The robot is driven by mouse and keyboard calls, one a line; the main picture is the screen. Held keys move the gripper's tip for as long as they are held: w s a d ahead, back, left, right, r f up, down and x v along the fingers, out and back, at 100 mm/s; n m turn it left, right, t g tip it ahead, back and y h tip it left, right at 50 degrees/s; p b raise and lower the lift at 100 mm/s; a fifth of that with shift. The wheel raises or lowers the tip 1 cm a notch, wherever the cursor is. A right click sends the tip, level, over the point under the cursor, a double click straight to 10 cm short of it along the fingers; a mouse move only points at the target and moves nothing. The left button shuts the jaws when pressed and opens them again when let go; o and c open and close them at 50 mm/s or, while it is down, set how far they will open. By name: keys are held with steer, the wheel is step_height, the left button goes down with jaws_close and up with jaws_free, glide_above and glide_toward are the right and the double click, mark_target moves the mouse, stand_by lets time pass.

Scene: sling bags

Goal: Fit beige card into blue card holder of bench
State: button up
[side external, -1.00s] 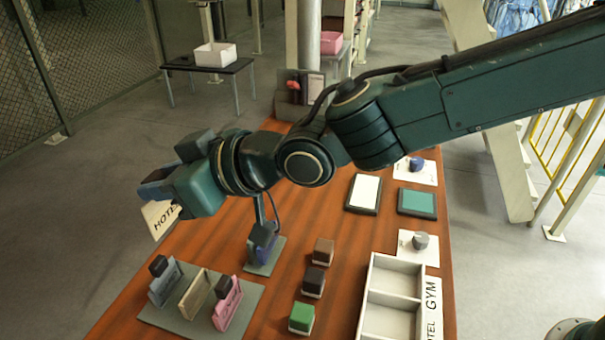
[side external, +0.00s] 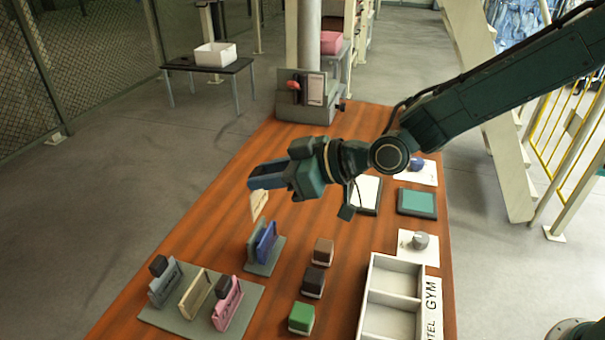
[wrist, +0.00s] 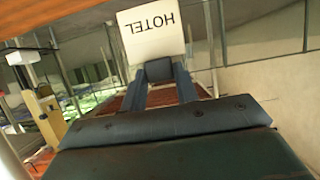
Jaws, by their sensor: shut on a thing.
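My gripper (side external: 258,186) is shut on the beige card (side external: 259,205) and holds it up in the air over the table. In the side view the card hangs below the fingertips, seen nearly edge-on. In the wrist view the card (wrist: 152,33) shows the word HOTEL, upside down, beyond the fingers. The blue card holder (side external: 266,241) stands upright on a small grey base, below the card and slightly toward the camera. The card is apart from it. Whether the holder's slot is empty cannot be told.
A grey board (side external: 232,321) with grey, beige and pink holders stands at front left. Brown, dark and green blocks (side external: 302,317) stand beside it. A white divided tray (side external: 390,320) is at right. Two pads (side external: 417,202) lie behind. The table's left edge is clear.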

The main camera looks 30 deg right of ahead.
mark_target(262, 201)
steer(key=shift+d+f, duration=0.1)
steer(key=shift+d, duration=0.35)
steer(key=shift+f, duration=0.1)
steer(key=shift+f, duration=2.8)
steer(key=shift+f, duration=2.65)
stand_by(0.4)
steer(key=o, duration=1)
steer(key=shift+d, duration=0.1)
steer(key=v, duration=1.3)
steer(key=shift+s+d, duration=0.2)
steer(key=shift+s, duration=0.05)
